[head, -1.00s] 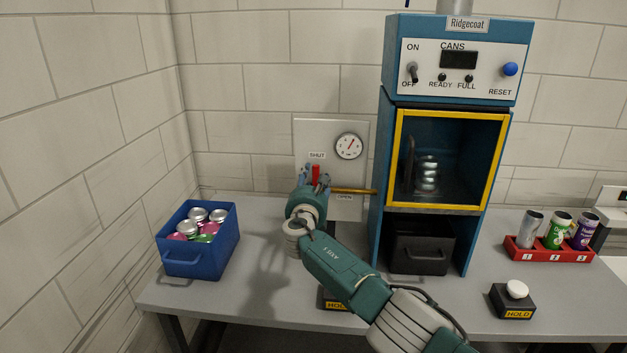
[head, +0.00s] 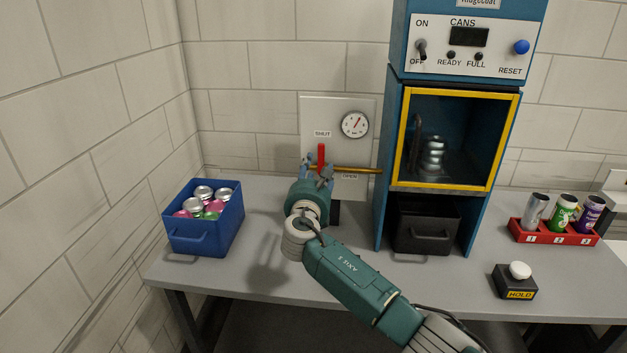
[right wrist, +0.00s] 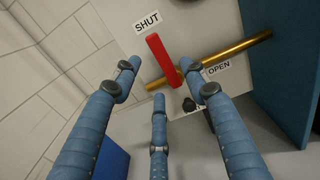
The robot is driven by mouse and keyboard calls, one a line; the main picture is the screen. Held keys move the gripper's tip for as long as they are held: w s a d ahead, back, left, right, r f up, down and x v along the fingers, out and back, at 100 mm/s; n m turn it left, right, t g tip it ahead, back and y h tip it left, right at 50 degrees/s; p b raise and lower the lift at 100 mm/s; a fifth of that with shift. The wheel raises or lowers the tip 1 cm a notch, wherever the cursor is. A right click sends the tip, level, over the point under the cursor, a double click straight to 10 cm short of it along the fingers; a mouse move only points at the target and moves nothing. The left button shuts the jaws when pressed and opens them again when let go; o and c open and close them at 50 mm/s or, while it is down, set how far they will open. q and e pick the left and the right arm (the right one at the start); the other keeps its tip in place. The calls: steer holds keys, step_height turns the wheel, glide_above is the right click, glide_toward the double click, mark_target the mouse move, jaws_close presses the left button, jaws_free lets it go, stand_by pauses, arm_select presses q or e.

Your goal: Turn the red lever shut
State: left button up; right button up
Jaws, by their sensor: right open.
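The red lever (head: 321,156) stands up from the brass pipe (head: 352,169) on the white wall panel, its free end just under the SHUT label (head: 322,133). In the right wrist view the red lever (right wrist: 162,58) points towards the SHUT label (right wrist: 147,22), away from the OPEN label (right wrist: 218,69). My right gripper (head: 318,170) is in front of the pipe, just below the lever. Its fingers (right wrist: 165,86) are spread and empty, and the lever shows beyond them. Contact with the lever cannot be told. My left gripper is out of view.
A round gauge (head: 355,125) is on the panel. The blue machine (head: 382,170) with a yellow-framed window stands close right of the lever. A blue bin (head: 204,236) of cans is at the left. A red can rack (head: 553,235) and a HOLD button box (head: 515,284) are at the right.

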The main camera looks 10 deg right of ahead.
steer(key=shift+v, duration=2.4)
